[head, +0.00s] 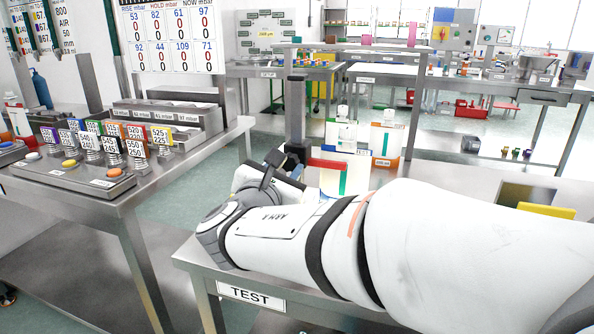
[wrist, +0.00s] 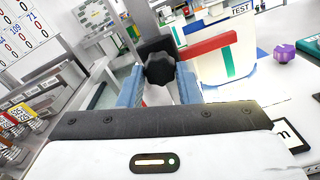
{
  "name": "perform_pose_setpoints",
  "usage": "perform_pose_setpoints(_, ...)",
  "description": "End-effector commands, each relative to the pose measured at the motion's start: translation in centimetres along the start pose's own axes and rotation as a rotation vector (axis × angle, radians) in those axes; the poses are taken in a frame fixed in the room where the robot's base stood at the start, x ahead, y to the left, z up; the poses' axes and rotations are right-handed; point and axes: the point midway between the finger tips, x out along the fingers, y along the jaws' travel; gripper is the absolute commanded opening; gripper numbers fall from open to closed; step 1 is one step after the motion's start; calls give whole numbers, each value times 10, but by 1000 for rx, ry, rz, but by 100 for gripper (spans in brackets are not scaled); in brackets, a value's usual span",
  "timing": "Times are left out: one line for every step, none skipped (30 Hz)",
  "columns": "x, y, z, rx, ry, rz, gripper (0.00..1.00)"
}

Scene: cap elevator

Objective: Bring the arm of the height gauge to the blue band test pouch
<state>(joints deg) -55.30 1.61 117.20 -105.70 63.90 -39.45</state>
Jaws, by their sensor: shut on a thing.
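The height gauge's dark upright post (head: 296,105) rises behind my arm, with a black slider block (head: 298,152) low on it. In the wrist view, the blue fingers of my gripper (wrist: 158,88) are shut on a black lobed knob (wrist: 160,68) in front of the post (wrist: 141,20). A red bar (wrist: 218,43) lies to the right of the knob, across a white pouch-like panel (wrist: 247,58) with a teal upright stripe and a bluish lower edge. I cannot tell whether the bar touches it.
Two clear panels, one green-edged (head: 341,134) and one orange-edged (head: 387,142), stand behind the gauge. A purple knob (wrist: 284,53) sits on the bench at right in the wrist view. A yellow block (head: 546,211) is at far right. A button console (head: 72,178) stands on the left bench.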

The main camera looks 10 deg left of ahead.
Motion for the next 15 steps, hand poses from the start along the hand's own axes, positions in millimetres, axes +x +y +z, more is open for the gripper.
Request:
perform_pose_setpoints(0,0,-1,0,0,0,13)
perform_pose_setpoints(0,0,-1,0,0,0,13)
perform_pose_setpoints(0,0,-1,0,0,0,33)
perform_pose_setpoints(0,0,-1,-1,0,0,36)
perform_pose_setpoints(0,0,-1,-1,0,0,38)
perform_pose_setpoints(0,0,-1,-1,0,0,42)
perform_pose_setpoints(0,0,-1,-1,0,0,44)
perform_pose_setpoints(0,0,-1,-1,0,0,46)
perform_pose_setpoints(0,0,-1,-1,1,0,50)
perform_pose_setpoints(0,0,-1,-1,1,0,52)
perform_pose_setpoints(0,0,-1,-1,1,0,53)
perform_pose_setpoints(0,0,-1,-1,1,-1,53)
perform_pose_setpoints(0,0,-1,-1,1,-1,53)
perform_pose_setpoints(0,0,-1,-1,1,-1,53)
perform_pose_setpoints(0,-1,-1,-1,1,-1,53)
